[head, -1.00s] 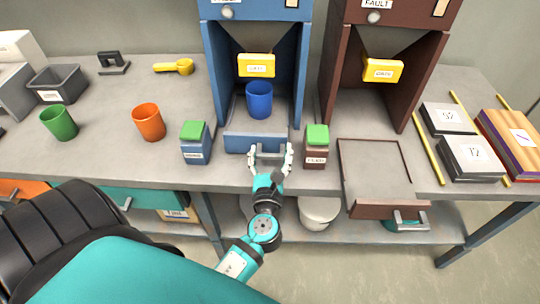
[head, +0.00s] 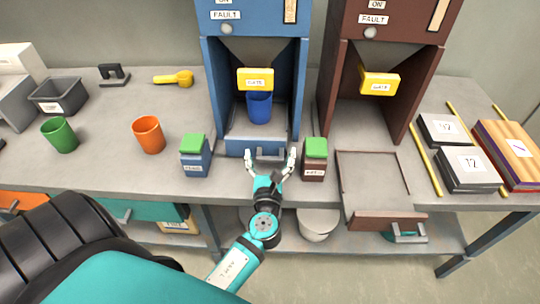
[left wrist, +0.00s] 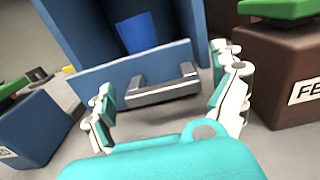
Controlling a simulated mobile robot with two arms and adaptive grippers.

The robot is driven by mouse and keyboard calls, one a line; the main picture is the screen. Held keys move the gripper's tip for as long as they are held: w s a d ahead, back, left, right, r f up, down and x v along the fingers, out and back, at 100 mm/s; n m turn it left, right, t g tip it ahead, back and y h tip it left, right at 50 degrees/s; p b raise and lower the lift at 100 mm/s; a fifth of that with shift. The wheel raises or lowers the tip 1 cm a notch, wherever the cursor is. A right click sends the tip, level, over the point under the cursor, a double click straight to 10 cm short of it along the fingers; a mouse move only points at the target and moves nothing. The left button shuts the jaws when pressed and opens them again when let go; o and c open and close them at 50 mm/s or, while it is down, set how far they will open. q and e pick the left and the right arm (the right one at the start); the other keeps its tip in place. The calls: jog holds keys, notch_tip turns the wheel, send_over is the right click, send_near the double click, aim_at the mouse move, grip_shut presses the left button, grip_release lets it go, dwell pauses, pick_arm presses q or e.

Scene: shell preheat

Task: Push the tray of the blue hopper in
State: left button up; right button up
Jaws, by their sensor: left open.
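The blue hopper (head: 306,110) stands at the middle back of the bench. Its tray (head: 240,146) is nearly inside the hopper, its blue front and grey handle (head: 270,157) facing me. The tray and handle (left wrist: 165,84) also show in the left wrist view. A blue cup (head: 259,108) stands on the tray, its top partly behind the yellow gate. My left gripper (head: 271,162) is open in front of the tray, its fingers spread to either side of the handle; I cannot tell whether it touches. My right gripper is not in view.
A blue box with a green lid (head: 195,158) and a brown one (head: 314,160) flank my gripper closely. The brown hopper (head: 330,90) stands right, its tray (head: 375,175) pulled out past the bench edge. Orange (head: 149,136) and green (head: 60,136) cups stand left.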

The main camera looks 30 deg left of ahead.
pick_arm(q)
jog(key=v, duration=1.2)
jog(key=shift+a, duration=0.1)
